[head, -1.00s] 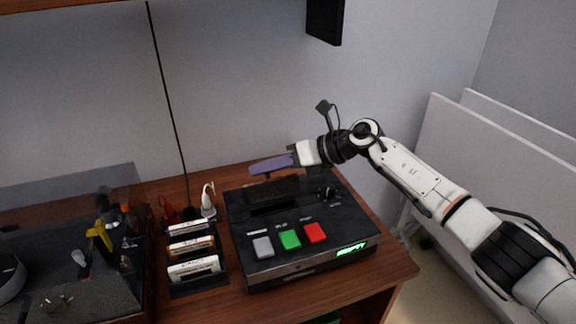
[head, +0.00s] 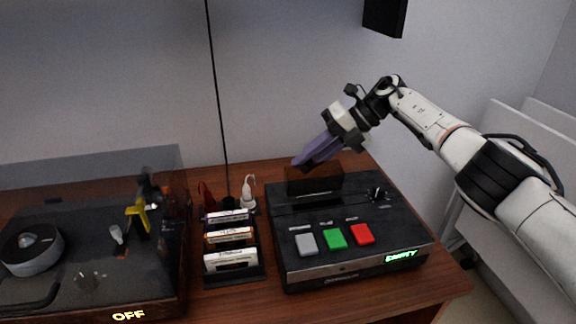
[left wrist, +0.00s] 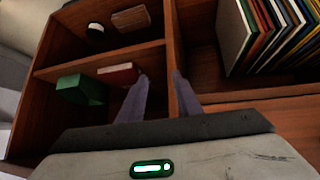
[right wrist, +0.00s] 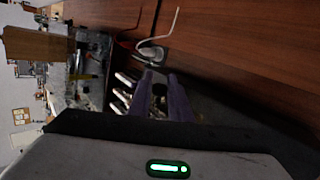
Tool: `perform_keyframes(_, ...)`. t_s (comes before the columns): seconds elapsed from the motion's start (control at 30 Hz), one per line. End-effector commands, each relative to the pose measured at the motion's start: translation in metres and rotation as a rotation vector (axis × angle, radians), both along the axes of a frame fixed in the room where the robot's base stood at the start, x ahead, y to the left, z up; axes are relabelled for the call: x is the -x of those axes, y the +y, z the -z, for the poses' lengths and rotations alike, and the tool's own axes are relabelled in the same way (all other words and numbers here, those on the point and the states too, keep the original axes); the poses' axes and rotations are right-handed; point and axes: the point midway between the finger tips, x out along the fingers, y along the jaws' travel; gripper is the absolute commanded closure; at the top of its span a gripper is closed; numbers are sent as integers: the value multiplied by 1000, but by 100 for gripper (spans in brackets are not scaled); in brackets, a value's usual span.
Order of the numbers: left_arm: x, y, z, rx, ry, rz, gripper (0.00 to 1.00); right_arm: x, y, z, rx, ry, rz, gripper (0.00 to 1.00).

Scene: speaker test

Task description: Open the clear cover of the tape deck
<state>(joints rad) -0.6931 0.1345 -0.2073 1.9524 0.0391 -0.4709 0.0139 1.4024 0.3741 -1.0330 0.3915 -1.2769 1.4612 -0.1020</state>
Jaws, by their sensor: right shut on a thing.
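The black tape deck (head: 350,262) stands on the wooden tabletop, with grey, green and red buttons and a green lit display reading EMPTY. Its clear cover (head: 314,181), a dark see-through panel, stands raised at the back of the deck's top. My right gripper (head: 304,162), with purple fingers, points down-left at the cover's upper edge and is shut on it; the fingers also show in the right wrist view (right wrist: 160,76), with a narrow gap. My left gripper (left wrist: 161,74) is outside the head view; its fingers are apart with nothing seen between them.
A rack (head: 240,275) of several cassettes stands left of the deck. A turntable (head: 90,270) with a smoky lid and a lit OFF sign is further left. Shelves (left wrist: 90,62) with boxes and upright record sleeves (left wrist: 265,35) face my left wrist.

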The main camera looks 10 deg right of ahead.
Motion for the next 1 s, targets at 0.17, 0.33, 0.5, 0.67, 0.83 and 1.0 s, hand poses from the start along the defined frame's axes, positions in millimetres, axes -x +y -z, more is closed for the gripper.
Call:
perform_keyframes(0.17,-2,-1,2,0,-2,1,69,2,-6,2,-1,18,8,100)
perform_keyframes(0.33,-6,-1,0,1,-9,1,69,2,-6,2,0,21,7,100)
perform_keyframes(0.5,-8,0,-1,1,-14,-2,69,2,-5,3,1,21,5,100)
perform_keyframes(0.67,-8,0,-1,0,-14,-4,69,2,-5,3,1,21,5,65)
perform_keyframes(0.83,-8,1,-1,0,-14,-5,69,2,-6,2,1,21,7,65)
perform_keyframes(1.0,-6,1,0,-1,-10,-5,69,2,-11,-2,1,19,8,65)
